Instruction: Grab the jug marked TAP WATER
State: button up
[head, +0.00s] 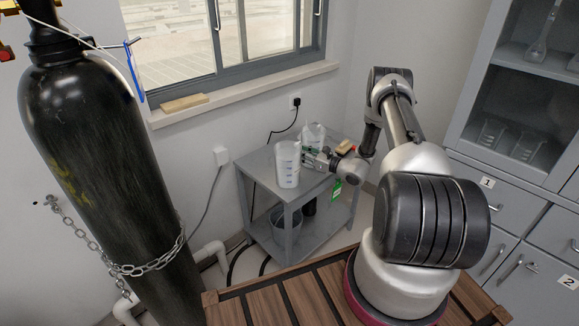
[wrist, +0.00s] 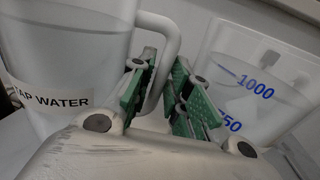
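The jug marked TAP WATER (wrist: 60,60) is translucent white and fills the left of the wrist view. Its pale handle (wrist: 165,45) reaches down between the green finger pads of my gripper (wrist: 163,98). The pads stand apart on either side of the handle, and a gap shows beside the right pad. In the head view the front jug (head: 287,165), standing on the grey cart, appears to be this one; its label does not show there. My gripper (head: 312,157) is at its right side.
A second jug with blue 1000 marks (wrist: 255,90) stands close on the right; it seems to be the rear jug (head: 313,132) on the cart (head: 265,165). A small box (head: 345,147) is by my gripper. A black gas cylinder (head: 105,170) stands at left, cabinets (head: 535,220) at right.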

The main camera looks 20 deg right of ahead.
jog(key=shift+w+a, duration=0.3)
jog(key=shift+w, duration=0.25)
grip_shut()
jog(key=shift+r, duration=0.15)
